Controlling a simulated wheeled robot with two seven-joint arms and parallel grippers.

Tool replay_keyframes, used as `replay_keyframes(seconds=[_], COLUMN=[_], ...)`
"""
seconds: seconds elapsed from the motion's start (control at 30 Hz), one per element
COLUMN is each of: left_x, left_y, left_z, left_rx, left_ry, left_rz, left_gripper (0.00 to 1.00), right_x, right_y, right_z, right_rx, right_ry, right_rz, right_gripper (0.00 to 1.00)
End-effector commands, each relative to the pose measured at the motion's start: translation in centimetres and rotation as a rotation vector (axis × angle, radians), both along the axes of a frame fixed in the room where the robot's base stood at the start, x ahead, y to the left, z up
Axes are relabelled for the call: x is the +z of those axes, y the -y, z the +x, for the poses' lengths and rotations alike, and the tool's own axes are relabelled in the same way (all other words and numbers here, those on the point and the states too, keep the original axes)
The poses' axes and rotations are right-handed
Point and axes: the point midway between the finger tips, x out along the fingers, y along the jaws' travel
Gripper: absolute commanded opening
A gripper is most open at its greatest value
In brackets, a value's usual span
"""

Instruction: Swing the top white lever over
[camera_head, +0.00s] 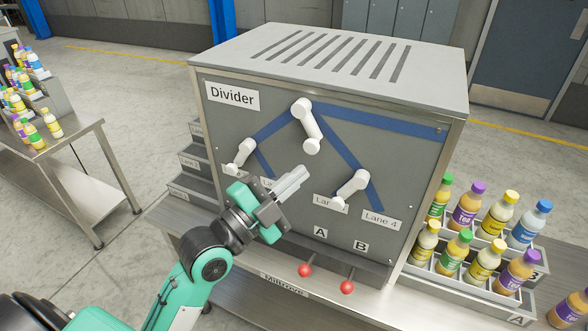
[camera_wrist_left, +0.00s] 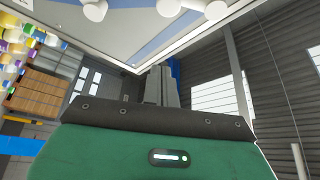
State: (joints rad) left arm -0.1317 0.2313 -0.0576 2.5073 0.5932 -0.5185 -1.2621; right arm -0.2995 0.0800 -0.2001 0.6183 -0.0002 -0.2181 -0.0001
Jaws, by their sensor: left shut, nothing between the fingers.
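The divider box (camera_head: 222,150) is grey with a slotted top and blue lines on its front panel. The top white lever (camera_head: 310,127) has its pivot at the top of the lines, and its free end points down and slightly right. Two lower white levers, the left one (camera_head: 241,153) and the right one (camera_head: 350,188), tilt down to the left. My left gripper (camera_head: 302,172) is shut and empty in front of the panel, below the top lever and apart from it in the picture. Its shut fingers (camera_wrist_left: 161,87) show in the left wrist view. My right gripper is not in view.
Two red knobs (camera_head: 305,270) (camera_head: 347,287) stick out below the panel. Crates of bottles (camera_head: 452,285) stand on the right. A metal table (camera_head: 80,150) with more bottles is at the left. Stepped lane trays (camera_head: 196,162) sit beside the box.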

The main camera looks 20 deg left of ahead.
Motion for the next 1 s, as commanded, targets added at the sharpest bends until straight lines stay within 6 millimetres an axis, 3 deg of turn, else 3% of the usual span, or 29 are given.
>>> replay_keyframes(seconds=[0.27,0.3,0.63,0.7,1.0], left_x=[0.1,1.0,3.0,1.7,0.3], left_y=[0.8,1.1,4.2,2.9,0.8], left_z=[1.6,2.3,8.4,8.3,8.7], left_rx=[-0.001,0.0,-0.003,0.001,-0.001], left_ry=[0.003,-0.001,-0.004,-0.007,-0.005], left_rz=[-0.005,-0.008,-0.006,0.002,-0.001], left_gripper=[0.0,0.0,0.0,0.0,0.0], right_x=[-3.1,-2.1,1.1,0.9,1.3], right_y=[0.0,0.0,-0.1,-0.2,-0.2], right_z=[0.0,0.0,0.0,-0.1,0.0], right_rx=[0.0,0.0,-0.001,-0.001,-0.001], right_ry=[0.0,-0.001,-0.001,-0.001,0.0], right_rz=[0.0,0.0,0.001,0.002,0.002], right_gripper=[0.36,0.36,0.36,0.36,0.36])
